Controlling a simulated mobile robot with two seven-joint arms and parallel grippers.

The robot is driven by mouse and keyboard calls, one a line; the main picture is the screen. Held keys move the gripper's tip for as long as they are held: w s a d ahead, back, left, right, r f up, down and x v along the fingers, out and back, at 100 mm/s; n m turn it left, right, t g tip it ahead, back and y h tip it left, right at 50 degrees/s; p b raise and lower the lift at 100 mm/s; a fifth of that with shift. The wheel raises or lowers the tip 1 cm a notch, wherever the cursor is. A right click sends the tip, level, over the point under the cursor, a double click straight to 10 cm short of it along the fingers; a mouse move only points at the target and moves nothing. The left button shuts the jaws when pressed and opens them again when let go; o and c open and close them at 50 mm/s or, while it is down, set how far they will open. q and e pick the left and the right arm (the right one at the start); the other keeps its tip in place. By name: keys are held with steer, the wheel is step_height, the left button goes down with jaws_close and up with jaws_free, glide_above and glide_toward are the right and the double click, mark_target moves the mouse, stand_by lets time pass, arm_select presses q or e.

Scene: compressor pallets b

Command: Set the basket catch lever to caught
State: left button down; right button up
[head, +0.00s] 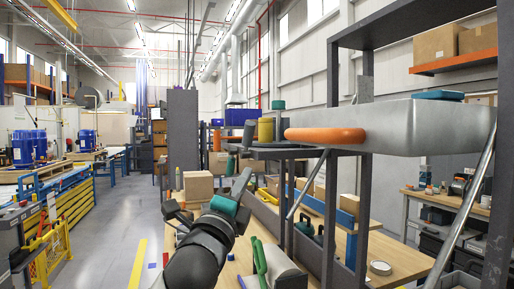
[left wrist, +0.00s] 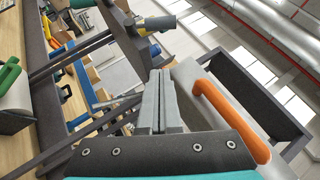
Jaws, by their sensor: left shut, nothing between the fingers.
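No part is clearly marked as the basket catch lever, and I cannot tell its setting. A long orange handle (head: 325,134) lies along the side of a smooth grey body (head: 420,125) in the head view. The orange handle (left wrist: 228,112) also shows in the left wrist view, right of my fingers. My left gripper (head: 244,178) reaches up from the bottom, left of and below the orange handle. Its fingers (left wrist: 160,76) are shut together with nothing between them, apart from the handle in the picture. My right gripper is not in view.
Dark uprights (head: 331,215) and a small dark shelf (head: 275,152) with a yellow cylinder (head: 265,130) stand close to my left gripper. Behind is a wooden bench (head: 380,240) with a green-handled tool (head: 260,256).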

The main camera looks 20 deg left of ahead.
arm_select(q)
steer(key=p, duration=0.2)
glide_toward(250, 143)
steer(key=w+d, duration=0.1)
steer(key=w+d+r, duration=0.2)
steer(key=d, duration=0.1)
steer(key=shift+d+r, duration=0.1)
steer(key=shift+r, duration=0.1)
steer(key=shift+w+a+r+p, duration=0.4)
steer(key=shift+w+a+r, duration=0.05)
steer(key=shift+w+a, duration=0.2)
steer(key=shift+w+a+r+p, duration=0.35)
steer(key=shift+w+a+r, duration=0.15)
steer(key=shift+a, duration=0.15)
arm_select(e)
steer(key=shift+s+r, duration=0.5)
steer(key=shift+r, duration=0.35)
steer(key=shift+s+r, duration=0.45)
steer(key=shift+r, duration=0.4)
